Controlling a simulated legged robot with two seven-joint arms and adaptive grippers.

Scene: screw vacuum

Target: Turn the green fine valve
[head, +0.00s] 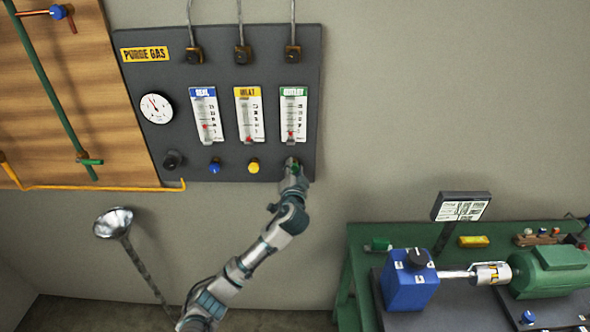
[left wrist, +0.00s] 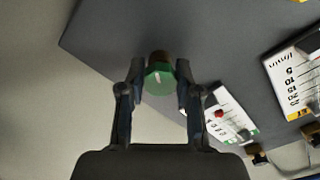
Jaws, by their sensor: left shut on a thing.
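The green fine valve (left wrist: 159,79) is a small green knob on a brass stem, on the dark purge gas panel (head: 224,110). In the left wrist view it sits between the two fingers of my left gripper (left wrist: 160,90), which is shut on it. In the head view my left gripper (head: 293,166) is at the panel's lower right, below the green-labelled flow meter (head: 293,116), and mostly covers the knob. The right gripper is in neither view.
A blue knob (head: 215,166), a yellow knob (head: 253,166) and a black knob (head: 173,160) sit left of the green one. A round gauge (head: 156,108) is at the panel's left. A green workbench (head: 362,237) with a blue pump (head: 409,283) stands at the lower right.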

